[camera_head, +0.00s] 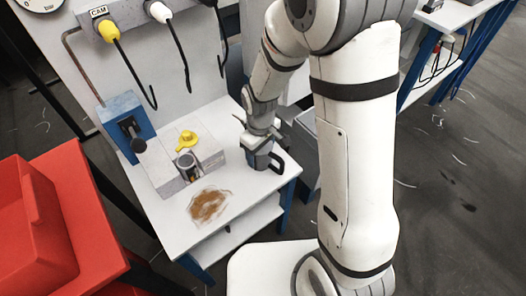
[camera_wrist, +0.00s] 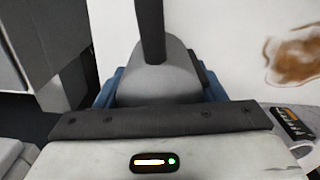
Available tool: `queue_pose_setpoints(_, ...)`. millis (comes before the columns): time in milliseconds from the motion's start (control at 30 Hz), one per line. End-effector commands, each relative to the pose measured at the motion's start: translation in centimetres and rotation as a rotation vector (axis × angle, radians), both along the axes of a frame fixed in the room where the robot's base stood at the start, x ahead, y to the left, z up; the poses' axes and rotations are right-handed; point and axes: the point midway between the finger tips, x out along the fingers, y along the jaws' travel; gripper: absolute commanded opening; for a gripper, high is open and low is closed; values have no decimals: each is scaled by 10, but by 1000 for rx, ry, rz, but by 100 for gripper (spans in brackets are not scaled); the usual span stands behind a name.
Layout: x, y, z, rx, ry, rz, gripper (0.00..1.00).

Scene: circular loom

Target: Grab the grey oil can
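The grey oil can (camera_head: 262,161) stands near the right edge of the white table, with its dark handle to the right. My gripper (camera_head: 258,143) is at the top of the can and hides part of it. In the wrist view the can's grey rounded body (camera_wrist: 157,80) and a dark upright bar show directly ahead of my gripper. Blue parts, seemingly the finger pads, flank the body on both sides. The fingertips are hidden behind the can and the wrist housing, so I cannot tell whether they press on it.
A grey block with a metal cylinder (camera_head: 187,165) and a yellow part (camera_head: 187,138) is left of the can. A brown stain (camera_head: 209,205) lies on the white table (camera_head: 245,213). A blue box (camera_head: 122,115) stands at the left; a red bin (camera_head: 60,225) is nearer.

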Motion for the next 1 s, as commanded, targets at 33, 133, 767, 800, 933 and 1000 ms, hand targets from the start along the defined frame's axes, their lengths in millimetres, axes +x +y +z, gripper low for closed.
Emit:
queue_pose_setpoints(33,0,0,0,0,0,0,57)
queue_pose_setpoints(133,0,0,0,0,0,0,48)
queue_pose_setpoints(767,1,1,25,1,-6,1,31)
queue_pose_setpoints(800,1,1,34,2,-6,1,31)
queue_pose_setpoints(933,1,1,61,2,-6,2,31)
queue_pose_setpoints(1000,1,1,74,1,-4,2,31)
